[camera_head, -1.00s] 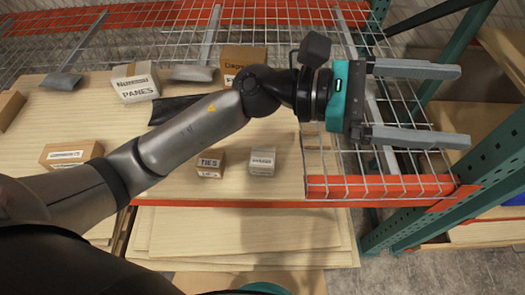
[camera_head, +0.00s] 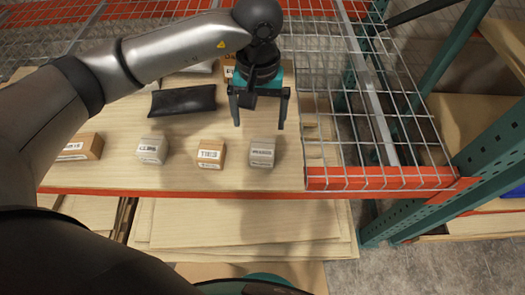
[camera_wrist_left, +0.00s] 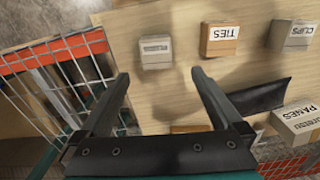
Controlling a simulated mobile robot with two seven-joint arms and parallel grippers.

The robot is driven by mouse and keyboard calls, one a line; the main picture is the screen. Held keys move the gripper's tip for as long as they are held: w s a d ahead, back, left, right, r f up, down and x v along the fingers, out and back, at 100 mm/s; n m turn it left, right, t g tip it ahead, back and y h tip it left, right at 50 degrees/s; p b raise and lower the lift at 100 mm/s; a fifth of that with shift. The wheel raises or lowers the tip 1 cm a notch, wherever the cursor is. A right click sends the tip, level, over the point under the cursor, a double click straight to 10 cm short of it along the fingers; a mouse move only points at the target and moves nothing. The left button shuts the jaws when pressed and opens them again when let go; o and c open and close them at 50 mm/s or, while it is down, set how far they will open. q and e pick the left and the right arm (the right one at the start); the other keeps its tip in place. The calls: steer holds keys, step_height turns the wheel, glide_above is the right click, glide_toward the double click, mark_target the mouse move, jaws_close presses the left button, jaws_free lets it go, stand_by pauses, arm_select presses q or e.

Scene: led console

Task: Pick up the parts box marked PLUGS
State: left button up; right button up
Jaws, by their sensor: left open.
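No label in view reads clearly as PLUGS. A small grey-white box (camera_head: 262,153) sits near the front edge of the wooden shelf board; its label is too blurred to read. It also shows in the left wrist view (camera_wrist_left: 156,58), just beyond the fingertips. My left gripper (camera_head: 259,124) points down, open and empty, behind and above this box, apart from it. In the left wrist view the gripper (camera_wrist_left: 160,75) has its fingers spread, with bare board between them. The TIES box (camera_head: 210,154) is beside the grey-white box, to its left. My right gripper is not in view.
The CLIPS box (camera_head: 151,150) and a brown box (camera_head: 82,147) stand farther left. A black pouch (camera_head: 183,100) lies behind. A PANES box (camera_wrist_left: 300,122) shows in the left wrist view. An orange beam (camera_head: 200,192) edges the shelf; wire mesh (camera_head: 345,110) is at right.

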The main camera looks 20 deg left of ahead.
mark_target(263, 148)
arm_select(q)
step_height(263, 148, down, 7)
steer(key=shift+d, duration=0.1)
steer(key=shift+w+d+f, duration=0.1)
steer(key=shift+d+f, duration=0.05)
steer(key=shift+f, duration=1.2)
steer(key=shift+w+d+f, duration=0.1)
steer(key=shift+f, duration=1.25)
steer(key=c, duration=1.4)
